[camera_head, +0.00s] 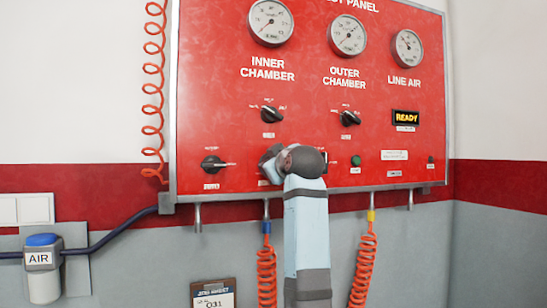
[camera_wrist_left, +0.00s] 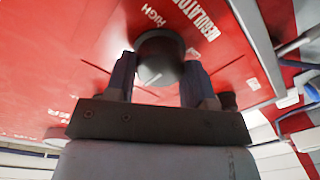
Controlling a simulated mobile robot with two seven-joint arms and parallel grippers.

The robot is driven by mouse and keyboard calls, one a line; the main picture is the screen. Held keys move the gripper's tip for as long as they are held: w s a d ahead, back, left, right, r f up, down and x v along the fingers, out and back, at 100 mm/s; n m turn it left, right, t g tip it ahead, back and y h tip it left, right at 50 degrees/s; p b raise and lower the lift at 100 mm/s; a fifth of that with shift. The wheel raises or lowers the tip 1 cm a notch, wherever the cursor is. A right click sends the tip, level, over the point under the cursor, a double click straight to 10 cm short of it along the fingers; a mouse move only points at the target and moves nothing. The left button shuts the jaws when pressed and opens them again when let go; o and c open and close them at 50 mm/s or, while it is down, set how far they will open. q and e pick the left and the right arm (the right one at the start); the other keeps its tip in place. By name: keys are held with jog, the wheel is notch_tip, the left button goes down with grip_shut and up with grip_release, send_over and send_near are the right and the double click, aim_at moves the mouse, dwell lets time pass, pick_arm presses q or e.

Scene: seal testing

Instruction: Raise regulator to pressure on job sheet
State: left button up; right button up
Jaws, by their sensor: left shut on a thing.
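My left gripper (camera_wrist_left: 158,76) is shut on the dark round regulator knob (camera_wrist_left: 160,56), with one finger on each side. Lettering reading "REGULATOR" and "HIGH" shows beside the knob on the red panel. In the head view my left gripper (camera_head: 271,164) is at the lower part of the panel (camera_head: 225,95), and my arm hides the regulator. The job sheet (camera_head: 213,296) hangs below the panel, cut off by the picture's lower edge; its small print is unreadable. My right gripper is not in view.
Gauges for inner chamber (camera_head: 271,22), outer chamber (camera_head: 347,35) and line air (camera_head: 408,47) sit along the top. A lit READY display (camera_head: 405,117) is at right. Orange coiled hoses (camera_head: 267,270) hang below. An AIR unit (camera_head: 42,262) is at lower left.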

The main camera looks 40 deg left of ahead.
pick_arm(q)
jog(key=shift+m, duration=0.5)
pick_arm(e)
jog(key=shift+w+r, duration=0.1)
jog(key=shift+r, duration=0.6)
pick_arm(q)
jog(key=shift+f, duration=0.1)
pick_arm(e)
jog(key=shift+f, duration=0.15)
pick_arm(q)
jog(key=o, duration=0.9)
jog(key=shift+d, duration=0.1)
jog(key=b+v, duration=0.2)
jog(key=v, duration=1.1)
jog(key=shift+s+d, duration=0.1)
jog(key=shift+d, duration=0.2)
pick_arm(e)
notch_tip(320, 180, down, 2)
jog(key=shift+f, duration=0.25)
